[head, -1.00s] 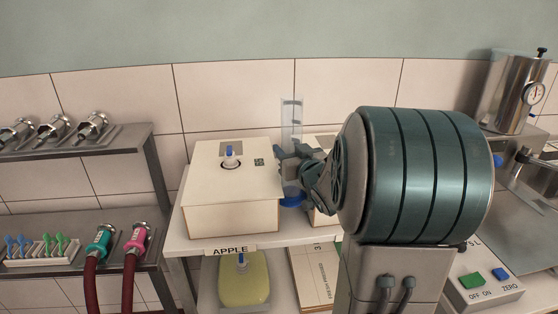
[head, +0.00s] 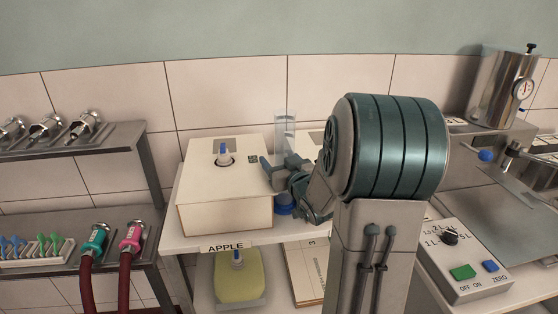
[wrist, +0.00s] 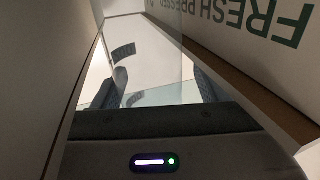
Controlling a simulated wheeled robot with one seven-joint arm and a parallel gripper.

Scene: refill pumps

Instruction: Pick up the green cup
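I cannot make out a green cup in either view. A tall clear tube (head: 285,128) stands behind my gripper (head: 278,166), with a blue round part (head: 284,204) below, partly hidden by my wrist. My gripper is beside the right edge of the white APPLE box, at about its top. In the wrist view its two dark fingertips (wrist: 158,88) are apart. A clear, faintly green-tinted surface shows between and beyond them; whether it touches them I cannot tell.
The white box (head: 225,200) stands close left of my gripper, above a yellow container (head: 238,278). A wall lettered FRESH PRESSED (wrist: 245,35) is close in the wrist view.

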